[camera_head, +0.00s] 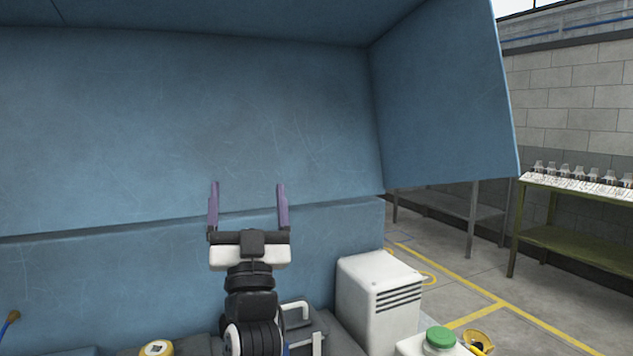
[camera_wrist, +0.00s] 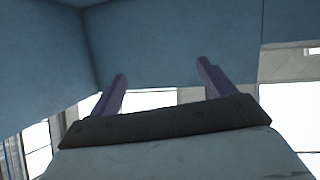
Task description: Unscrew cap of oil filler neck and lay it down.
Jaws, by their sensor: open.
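My gripper (camera_head: 248,185) is raised in front of a blue panel, its two purple fingers upright, wide apart and empty. The wrist view shows the same open fingers (camera_wrist: 161,68) with nothing between them. A round yellow cap (camera_head: 157,348) with a pale top is partly cut off at the bottom edge of the head view, below and left of my gripper. It may be the filler cap; its neck is not visible. A green cap (camera_head: 440,338) sits on a white container at the lower right. I cannot tell for sure which cap belongs to the oil filler neck.
A white vented box (camera_head: 380,296) stands right of my arm. A yellow round part (camera_head: 478,342) lies beside the green cap. The blue panel (camera_head: 190,130) closes off the back and a blue flap (camera_head: 440,100) hangs at right. A green table (camera_head: 575,190) stands farther right.

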